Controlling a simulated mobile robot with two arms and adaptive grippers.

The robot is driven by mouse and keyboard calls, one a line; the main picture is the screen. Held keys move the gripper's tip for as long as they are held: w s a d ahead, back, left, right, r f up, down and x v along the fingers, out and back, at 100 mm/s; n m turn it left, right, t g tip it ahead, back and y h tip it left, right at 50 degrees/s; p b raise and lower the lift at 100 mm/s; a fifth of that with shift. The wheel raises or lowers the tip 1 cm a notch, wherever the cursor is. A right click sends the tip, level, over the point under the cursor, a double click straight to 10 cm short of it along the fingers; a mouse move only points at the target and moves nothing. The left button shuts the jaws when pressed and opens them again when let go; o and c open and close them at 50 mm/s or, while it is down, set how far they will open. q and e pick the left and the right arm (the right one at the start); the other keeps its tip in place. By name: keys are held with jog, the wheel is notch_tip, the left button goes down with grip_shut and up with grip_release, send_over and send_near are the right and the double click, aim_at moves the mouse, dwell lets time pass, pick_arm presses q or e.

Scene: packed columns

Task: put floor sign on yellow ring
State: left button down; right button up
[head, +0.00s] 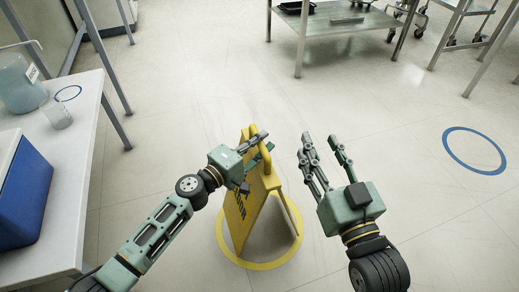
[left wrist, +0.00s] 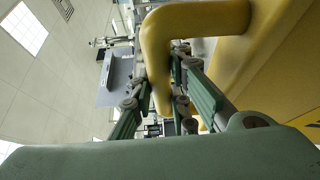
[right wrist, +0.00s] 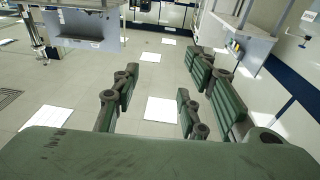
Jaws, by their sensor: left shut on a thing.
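The yellow floor sign (head: 240,215) stands upright and spread like a tent in the head view, over the yellow ring (head: 277,262) on the floor. The ring shows around the sign's lower part; whether its feet touch the floor I cannot tell. My left gripper (head: 262,145) is shut on the sign's top handle. In the left wrist view the yellow handle (left wrist: 200,18) passes between the fingers. My right gripper (head: 325,150) is open and empty, to the right of the sign and apart from it. The right wrist view shows nothing between its fingers.
A blue ring (head: 474,150) lies on the floor at right. A white table (head: 75,150) at left holds a blue box (head: 22,190), a jug (head: 20,82) and a small cup (head: 57,115). A metal table (head: 345,22) stands at the back. The floor between is clear.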

pick_arm(q)
notch_tip(320, 180, down, 2)
jog(key=shift+f+b, duration=0.25)
jog(key=shift+b, duration=0.5)
pick_arm(e)
notch_tip(320, 180, up, 8)
jog(key=s+t+y, duration=0.1)
jog(key=s+t, duration=0.1)
jog(key=t, duration=0.2)
jog(key=shift+s+a+t+y, duration=0.15)
jog(key=shift+s+t+y, duration=0.2)
jog(key=shift+t+y, duration=0.05)
pick_arm(q)
jog(key=shift+f, duration=0.1)
pick_arm(e)
jog(key=shift+r, duration=0.15)
pick_arm(q)
jog(key=c, duration=2)
grip_release()
jog(key=shift+f, duration=0.2)
jog(key=shift+c, duration=0.2)
jog(key=o, duration=0.4)
jog(key=shift+c, duration=0.2)
